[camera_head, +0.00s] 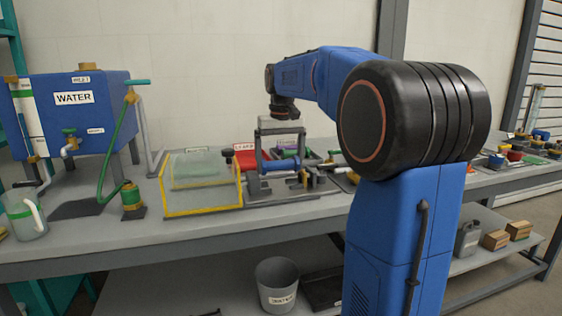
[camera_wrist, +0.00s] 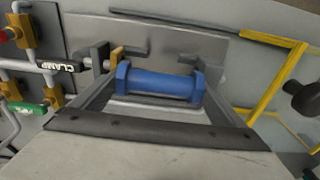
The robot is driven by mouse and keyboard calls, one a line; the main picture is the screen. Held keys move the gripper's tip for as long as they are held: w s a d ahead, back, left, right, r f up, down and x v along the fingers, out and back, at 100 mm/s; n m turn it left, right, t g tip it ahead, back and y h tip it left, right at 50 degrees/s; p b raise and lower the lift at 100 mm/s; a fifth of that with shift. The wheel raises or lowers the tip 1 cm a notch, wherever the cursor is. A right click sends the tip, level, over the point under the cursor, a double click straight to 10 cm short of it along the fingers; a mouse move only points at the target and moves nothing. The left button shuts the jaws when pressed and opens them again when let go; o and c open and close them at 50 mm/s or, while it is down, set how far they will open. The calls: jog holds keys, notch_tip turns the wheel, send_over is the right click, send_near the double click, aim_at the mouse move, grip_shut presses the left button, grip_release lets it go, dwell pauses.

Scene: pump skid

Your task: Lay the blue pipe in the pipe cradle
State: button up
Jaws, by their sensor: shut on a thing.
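The blue pipe (camera_head: 279,166) has a flange at each end and lies crosswise between the fingers of my gripper (camera_head: 281,163). In the wrist view the pipe (camera_wrist: 160,84) sits between the two dark fingertips of my gripper (camera_wrist: 160,82), which is shut on it. Beyond and below it is a grey metal plate with short uprights (camera_wrist: 100,56), which looks like the pipe cradle; its base (camera_head: 268,193) shows under my gripper in the head view. Whether the pipe touches the uprights is hard to tell.
A yellow-edged clear tray (camera_head: 205,211) stands left of the plate. A handle labelled CLAMP (camera_wrist: 60,67) and valve piping are at the left in the wrist view. A blue WATER tank (camera_head: 75,120) stands at the far left. A red bin (camera_head: 246,159) is behind.

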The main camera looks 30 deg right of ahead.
aim_at(280, 163)
jog(key=shift+g, duration=0.5)
jog(key=f, duration=0.4)
jog(key=shift+s+f, duration=0.3)
jog(key=o, duration=1.1)
jog(key=shift+d, duration=0.1)
jog(key=shift+w+r, duration=0.1)
jog(key=shift+r, duration=0.45)
jog(key=shift+t, duration=0.5)
jog(key=r, duration=1.1)
jog(key=shift+s+r, duration=0.2)
jog(key=shift+r, duration=0.05)
jog(key=shift+a, duration=0.25)
